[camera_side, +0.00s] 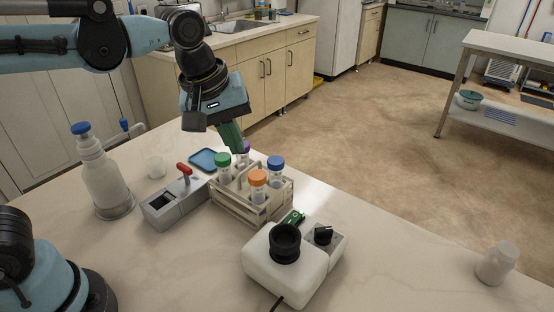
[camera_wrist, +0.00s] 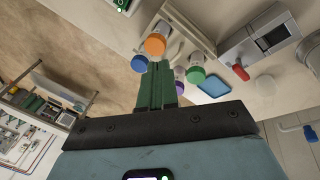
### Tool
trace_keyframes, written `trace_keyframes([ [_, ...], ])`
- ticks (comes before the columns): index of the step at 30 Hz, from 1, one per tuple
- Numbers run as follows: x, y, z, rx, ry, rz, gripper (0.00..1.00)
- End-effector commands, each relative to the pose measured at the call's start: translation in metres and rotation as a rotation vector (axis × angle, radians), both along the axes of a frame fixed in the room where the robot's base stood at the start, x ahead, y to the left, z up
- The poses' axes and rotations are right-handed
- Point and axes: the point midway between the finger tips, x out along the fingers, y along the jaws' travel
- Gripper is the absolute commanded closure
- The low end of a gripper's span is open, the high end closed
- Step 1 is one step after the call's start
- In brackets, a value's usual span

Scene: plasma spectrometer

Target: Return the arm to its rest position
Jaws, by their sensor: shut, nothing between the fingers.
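My gripper (camera_side: 237,148) points down just above the back edge of the tube rack, near the purple-capped tube (camera_side: 243,148). Its green fingers are together with nothing between them, and they also show in the wrist view (camera_wrist: 158,72). The wooden rack (camera_side: 232,212) stands on the light counter and holds tubes with green (camera_side: 223,160), orange (camera_side: 258,178), blue (camera_side: 276,163) and purple caps. In the side view my fingers partly overlap the purple cap; I cannot tell whether they touch it. My arm reaches in from the upper left.
A grey device with a red-knobbed lever (camera_side: 172,208), a blue tray (camera_side: 203,159), a small cup (camera_side: 156,167) and a blue-capped bottle (camera_side: 103,178) are left of the rack. A white instrument (camera_side: 290,272) stands in front. A white jar (camera_side: 497,263) is far right, with clear counter between.

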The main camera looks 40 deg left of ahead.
Motion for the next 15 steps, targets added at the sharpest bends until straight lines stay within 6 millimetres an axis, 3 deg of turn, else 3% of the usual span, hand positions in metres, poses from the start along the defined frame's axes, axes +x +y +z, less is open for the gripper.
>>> trace_keyframes([
  [6,-0.028,0.045,-0.023,0.154,-0.18,-0.345,1.0],
  [15,-0.052,0.079,-0.051,0.387,-0.321,-0.666,1.0],
])
